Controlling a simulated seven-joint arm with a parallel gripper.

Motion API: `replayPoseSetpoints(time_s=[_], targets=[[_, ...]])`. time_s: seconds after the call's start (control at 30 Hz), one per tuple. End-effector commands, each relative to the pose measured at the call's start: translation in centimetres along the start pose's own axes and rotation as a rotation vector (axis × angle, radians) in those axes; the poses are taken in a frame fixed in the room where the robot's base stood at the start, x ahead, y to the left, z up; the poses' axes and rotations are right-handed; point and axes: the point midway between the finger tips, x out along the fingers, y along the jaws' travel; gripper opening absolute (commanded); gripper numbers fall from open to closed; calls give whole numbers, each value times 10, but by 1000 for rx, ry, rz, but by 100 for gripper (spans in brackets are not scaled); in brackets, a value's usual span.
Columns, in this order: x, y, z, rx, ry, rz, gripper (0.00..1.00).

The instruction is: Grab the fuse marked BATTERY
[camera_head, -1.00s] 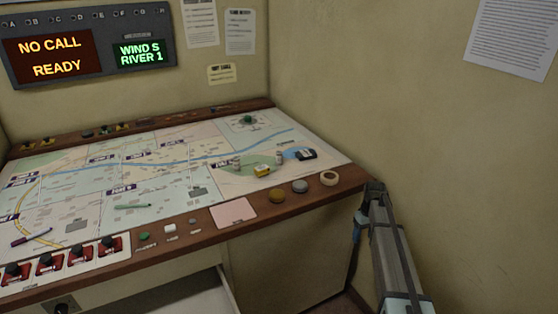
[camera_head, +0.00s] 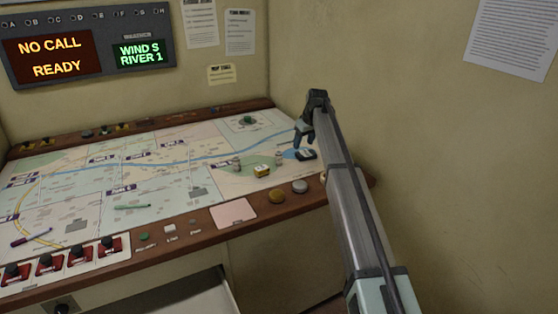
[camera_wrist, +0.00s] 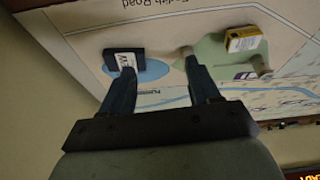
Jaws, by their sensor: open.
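No label reading BATTERY is legible, so I cannot tell which object is that fuse. Two small pale cylinders stand on the map: one (camera_head: 279,159) near the blue patch, the other (camera_head: 238,164) further left. They also show in the wrist view, one (camera_wrist: 187,51) by the right fingertip and one (camera_wrist: 262,70) further right. A dark block with a white label (camera_head: 306,155) lies on the blue patch; in the wrist view the block (camera_wrist: 112,62) is by the left fingertip, its writing unreadable. My gripper (camera_wrist: 159,68) is open and empty above the map; it also shows in the head view (camera_head: 303,135).
A yellow box (camera_head: 262,171) lies near the cylinders. The map table (camera_head: 165,185) carries pens and, along its front edge, red switches (camera_head: 109,245) and round knobs (camera_head: 300,187). A wall (camera_head: 430,110) stands close right of my arm. A drawer (camera_head: 190,298) is open below.

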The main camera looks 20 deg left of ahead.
Motion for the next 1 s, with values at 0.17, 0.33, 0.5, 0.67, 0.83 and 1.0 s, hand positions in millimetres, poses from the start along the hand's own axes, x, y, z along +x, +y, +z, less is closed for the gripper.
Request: replayPoseSetpoints(time_s=[0.17, 0.33, 0.5, 0.67, 0.83, 1.0], targets=[[4, -40, -50, -17, 53, -18, 61], [8, -51, -61, -19, 68, -24, 61], [24, -52, -62, -19, 67, -24, 61], [50, -52, -63, -19, 66, -24, 61], [78, -53, -65, -19, 66, -24, 61], [90, -53, -66, -19, 68, -23, 61]])
